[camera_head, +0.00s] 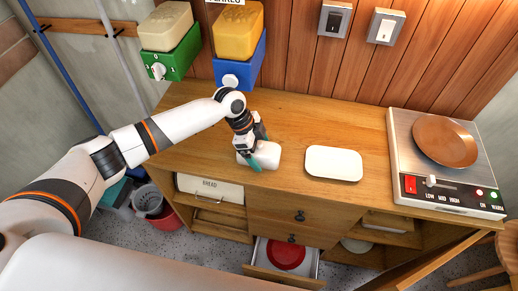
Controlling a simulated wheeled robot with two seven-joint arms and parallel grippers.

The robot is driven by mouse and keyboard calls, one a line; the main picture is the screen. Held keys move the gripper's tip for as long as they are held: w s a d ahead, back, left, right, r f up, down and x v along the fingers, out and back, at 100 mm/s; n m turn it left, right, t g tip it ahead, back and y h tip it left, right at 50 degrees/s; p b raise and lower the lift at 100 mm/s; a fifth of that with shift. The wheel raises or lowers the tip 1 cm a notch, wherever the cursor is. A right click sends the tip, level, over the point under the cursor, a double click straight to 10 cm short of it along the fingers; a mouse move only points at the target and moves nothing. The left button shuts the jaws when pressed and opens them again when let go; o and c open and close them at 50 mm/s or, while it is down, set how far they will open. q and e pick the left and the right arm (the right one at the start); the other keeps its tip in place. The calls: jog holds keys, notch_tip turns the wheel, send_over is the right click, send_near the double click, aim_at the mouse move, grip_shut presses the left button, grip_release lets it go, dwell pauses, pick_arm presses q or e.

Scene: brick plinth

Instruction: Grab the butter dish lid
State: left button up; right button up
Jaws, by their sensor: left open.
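A small white rounded block, which looks like the butter dish lid (270,156), sits on the wooden counter near its front edge. My left gripper (255,150) points down over it, with its jaws open. One teal fingertip shows in front of the lid's near side. The other finger is mostly hidden, so I cannot tell whether the fingers touch the lid. A shallow white dish with a raised rim (333,163), perhaps the butter dish base, lies on the counter to the right, apart from the lid. My right gripper is not in view.
A hot plate (400,160) with a brown pan (445,143) stands at the right. Green (172,58) and blue (240,66) dispensers hang behind. Below, a drawer (285,275) with a red item stands open. The counter behind the dish is clear.

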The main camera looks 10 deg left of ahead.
pick_arm(q)
jog(key=shift+c, duration=0.3)
jog(key=c, duration=1.1)
jog(key=shift+r, duration=0.1)
jog(key=shift+c, duration=0.2)
